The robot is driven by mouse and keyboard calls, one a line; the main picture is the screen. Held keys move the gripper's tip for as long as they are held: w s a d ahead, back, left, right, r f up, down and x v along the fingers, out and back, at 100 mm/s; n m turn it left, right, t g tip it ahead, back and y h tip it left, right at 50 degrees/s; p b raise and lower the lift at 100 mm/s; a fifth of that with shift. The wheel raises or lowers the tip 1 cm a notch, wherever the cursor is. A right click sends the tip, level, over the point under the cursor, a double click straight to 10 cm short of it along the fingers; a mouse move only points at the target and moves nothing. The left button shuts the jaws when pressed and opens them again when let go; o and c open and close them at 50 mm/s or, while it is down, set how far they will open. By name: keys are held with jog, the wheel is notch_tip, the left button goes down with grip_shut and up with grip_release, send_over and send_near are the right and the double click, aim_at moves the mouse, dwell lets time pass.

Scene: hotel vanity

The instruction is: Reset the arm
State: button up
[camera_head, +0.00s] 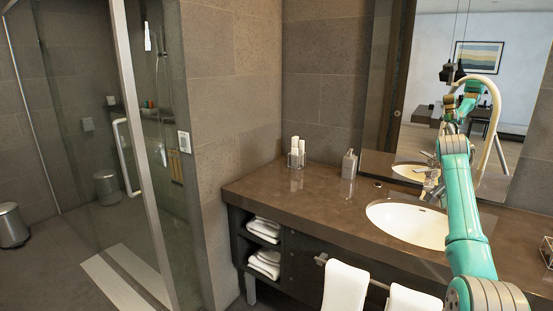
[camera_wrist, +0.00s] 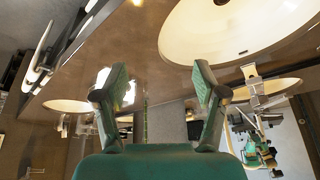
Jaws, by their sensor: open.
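My gripper (camera_wrist: 161,88) shows in the wrist view with its two green-padded fingers spread apart and nothing between them. In the head view my green and grey arm rises at the right, in front of the vanity counter (camera_head: 310,203) and beside the white sink (camera_head: 405,222). My gripper's fingers cannot be made out clearly there. In the wrist view the sink basin (camera_wrist: 235,28) is at the upper right, apart from the fingers, and the brown counter (camera_wrist: 150,70) lies behind them.
A soap dispenser (camera_head: 349,164) and a holder with small white bottles (camera_head: 296,153) stand on the counter. A large mirror (camera_head: 420,75) is behind the sink. White towels (camera_head: 345,288) hang at the counter's front. A glass shower screen (camera_head: 95,110) is at the left.

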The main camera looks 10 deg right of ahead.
jog(key=a+f+n+t, duration=0.15)
jog(key=a+f, duration=0.35)
jog(key=f, duration=0.5)
jog(key=a+f+n+t, duration=0.15)
jog(key=a+f, duration=0.35)
jog(key=f, duration=0.5)
jog(key=a+f+n+t, duration=0.15)
jog(key=a+f, duration=0.35)
jog(key=f, duration=0.6)
jog(key=s+a+f+n+t, duration=0.3)
jog(key=s+a+f+n, duration=0.2)
jog(key=s+a+f, duration=1)
jog(key=s+a+r+n+t+y, duration=0.1)
jog(key=s+a+r+n+t, duration=0.1)
jog(key=s+a, duration=0.75)
jog(key=s+a+r+n+t+y, duration=0.15)
jog(key=s+a, duration=0.35)
jog(key=s, duration=0.9)
jog(key=s+a+r+n+t+y, duration=0.1)
jog(key=s+a+r, duration=0.1)
jog(key=s+r, duration=0.7)
jog(key=s+a+r+n+t+y, duration=0.1)
jog(key=s+a+r+n+t, duration=0.1)
jog(key=s+r, duration=0.7)
notch_tip(320, 180, up, 3)
jog(key=shift+a+r, duration=0.1)
jog(key=shift+a, duration=0.5)
jog(key=shift+w, duration=0.1)
